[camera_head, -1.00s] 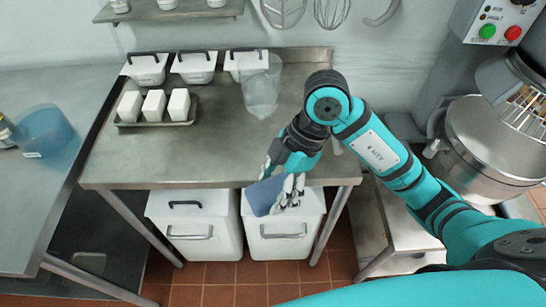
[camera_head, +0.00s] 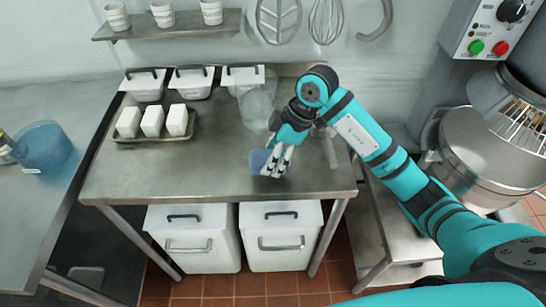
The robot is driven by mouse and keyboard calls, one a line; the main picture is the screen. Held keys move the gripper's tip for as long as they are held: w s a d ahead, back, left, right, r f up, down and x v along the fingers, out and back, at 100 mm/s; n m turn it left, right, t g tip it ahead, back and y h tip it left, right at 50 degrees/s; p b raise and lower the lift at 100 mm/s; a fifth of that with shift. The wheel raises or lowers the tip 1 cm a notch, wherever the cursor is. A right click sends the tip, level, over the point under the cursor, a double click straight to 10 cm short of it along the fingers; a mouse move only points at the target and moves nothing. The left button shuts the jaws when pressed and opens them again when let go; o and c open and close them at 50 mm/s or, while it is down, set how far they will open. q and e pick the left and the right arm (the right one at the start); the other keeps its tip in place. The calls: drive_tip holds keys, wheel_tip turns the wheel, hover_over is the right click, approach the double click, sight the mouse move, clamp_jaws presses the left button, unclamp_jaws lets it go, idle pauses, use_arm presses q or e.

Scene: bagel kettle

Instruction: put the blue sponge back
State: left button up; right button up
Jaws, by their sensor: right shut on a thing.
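The blue sponge (camera_head: 259,160) is in the fingers of my right gripper (camera_head: 274,163), which is shut on it. The fingers point down and cover part of the sponge. Sponge and gripper are over the right part of the steel table (camera_head: 200,185); I cannot tell whether the sponge touches the top. My left gripper is not in view.
A tray (camera_head: 155,138) with three white blocks stands on the table's left part. White lidded bins (camera_head: 193,85) and a clear pitcher (camera_head: 257,108) stand behind. A blue tub (camera_head: 45,147) is on the left counter. A mixer bowl (camera_head: 485,150) is at right. The table's front middle is clear.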

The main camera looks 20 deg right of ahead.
drive_tip(key=shift+w+d+f, duration=0.15)
drive_tip(key=shift+w+d, duration=0.1)
drive_tip(key=shift+w, duration=0.35)
wheel_tip(320, 180, down, 3)
drive_tip(key=shift+s+r+p, duration=0.1)
drive_tip(key=shift+p, duration=0.35)
drive_tip(key=shift+f, duration=0.3)
drive_tip(key=o, duration=1.6)
drive_tip(key=shift+c, duration=0.2)
drive_tip(key=shift+r, duration=0.15)
drive_tip(key=b+v, duration=0.1)
drive_tip(key=v, duration=1)
drive_tip(key=shift+d+r+b, duration=0.2)
drive_tip(key=shift+r+b, duration=0.15)
drive_tip(key=shift+r, duration=0.05)
